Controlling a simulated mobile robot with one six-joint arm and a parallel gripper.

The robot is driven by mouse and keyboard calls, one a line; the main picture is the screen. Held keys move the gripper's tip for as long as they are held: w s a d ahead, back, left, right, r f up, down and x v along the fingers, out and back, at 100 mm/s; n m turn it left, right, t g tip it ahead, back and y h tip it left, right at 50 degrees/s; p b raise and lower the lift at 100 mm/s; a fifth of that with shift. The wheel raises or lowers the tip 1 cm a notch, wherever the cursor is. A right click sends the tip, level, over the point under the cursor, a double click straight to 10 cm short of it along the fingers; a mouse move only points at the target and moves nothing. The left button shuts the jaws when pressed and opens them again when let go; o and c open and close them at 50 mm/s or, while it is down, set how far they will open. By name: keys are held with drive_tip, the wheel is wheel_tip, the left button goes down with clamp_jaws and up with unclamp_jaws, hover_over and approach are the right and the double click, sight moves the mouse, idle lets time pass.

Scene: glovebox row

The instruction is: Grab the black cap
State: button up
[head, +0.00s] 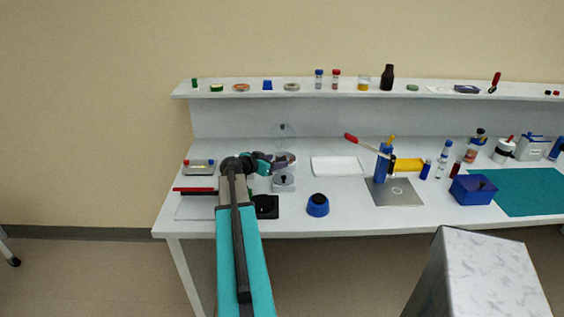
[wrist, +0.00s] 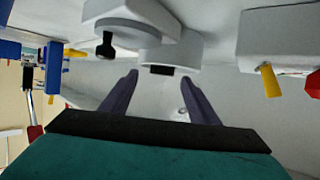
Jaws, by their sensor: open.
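My gripper (head: 287,161) is open above the left part of the bench, over a small white device (head: 284,185) with a clear round disc behind it. In the wrist view my gripper (wrist: 160,78) has its two dark fingers apart with nothing held. A small black piece (wrist: 160,70) on a white round body (wrist: 172,52) shows between the fingertips, and I cannot tell whether they touch it. A black knob-like piece (wrist: 105,45) is on the white part to the left. I cannot tell for certain which black piece is the cap.
A black square item (head: 266,207) and a round blue item (head: 318,205) stand near the front edge. A metal tray (head: 199,167) is at the left. A white pad (head: 337,167) lies to the right. The shelf (head: 215,93) behind carries several small things. A blue box (head: 473,190) stands further right.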

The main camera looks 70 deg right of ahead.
sight(282, 160)
drive_tip(key=shift+p+x, duration=0.5)
drive_tip(key=shift+x, duration=1.1)
drive_tip(key=c, duration=1.1)
